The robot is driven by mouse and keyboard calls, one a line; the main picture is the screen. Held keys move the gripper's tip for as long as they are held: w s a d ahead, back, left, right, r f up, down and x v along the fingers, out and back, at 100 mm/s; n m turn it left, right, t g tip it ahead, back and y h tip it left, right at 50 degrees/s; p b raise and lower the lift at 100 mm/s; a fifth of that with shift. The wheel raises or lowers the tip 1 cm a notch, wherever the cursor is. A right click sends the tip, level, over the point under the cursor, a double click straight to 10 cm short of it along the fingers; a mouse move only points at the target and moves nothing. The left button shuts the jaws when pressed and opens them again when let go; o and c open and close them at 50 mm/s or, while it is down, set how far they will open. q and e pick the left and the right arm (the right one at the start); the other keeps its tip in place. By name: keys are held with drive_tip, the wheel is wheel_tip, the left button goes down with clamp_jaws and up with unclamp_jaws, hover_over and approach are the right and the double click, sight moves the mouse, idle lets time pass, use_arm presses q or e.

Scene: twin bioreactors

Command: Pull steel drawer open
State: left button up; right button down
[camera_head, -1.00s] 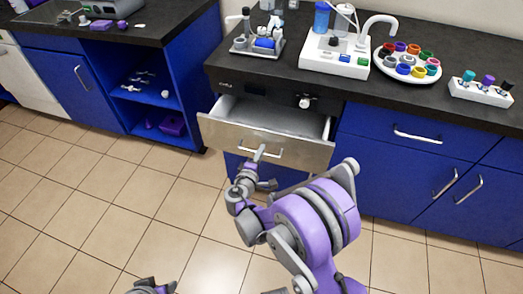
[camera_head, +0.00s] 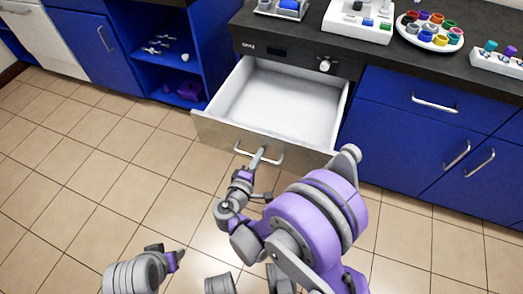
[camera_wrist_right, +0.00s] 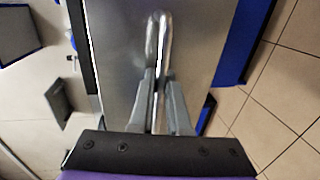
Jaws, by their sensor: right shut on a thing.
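The steel drawer (camera_head: 215,128) is well open below the black counter, and its white inside (camera_head: 280,97) looks empty. Its bar handle (camera_head: 272,158) is on the front face. My right gripper (camera_head: 259,156) is shut on the handle near its middle. In the right wrist view, the two grey fingers of my right gripper (camera_wrist_right: 159,95) close around the handle (camera_wrist_right: 159,35), with the steel drawer front (camera_wrist_right: 118,50) behind. My left arm shows at the bottom left, with my left gripper (camera_head: 176,258) only partly visible; its jaws cannot be made out.
Blue cabinets (camera_head: 400,125) stand right of the drawer, and an open blue shelf unit (camera_head: 175,60) stands left. The counter (camera_head: 380,55) holds a white device (camera_head: 358,22) and a round tray of colored items (camera_head: 430,40). The tiled floor (camera_head: 110,150) in front is clear.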

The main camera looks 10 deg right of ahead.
drive_tip(key=shift+s+a, duration=0.15)
drive_tip(key=shift+s, duration=0.05)
drive_tip(key=c, duration=1.2)
unclamp_jaws()
drive_tip(key=p+v, duration=0.1)
drive_tip(key=v, duration=0.9)
drive_tip(key=shift+s+a+r+p, duration=0.1)
drive_tip(key=shift+s+a+p, duration=0.1)
drive_tip(key=shift+s+p, duration=0.15)
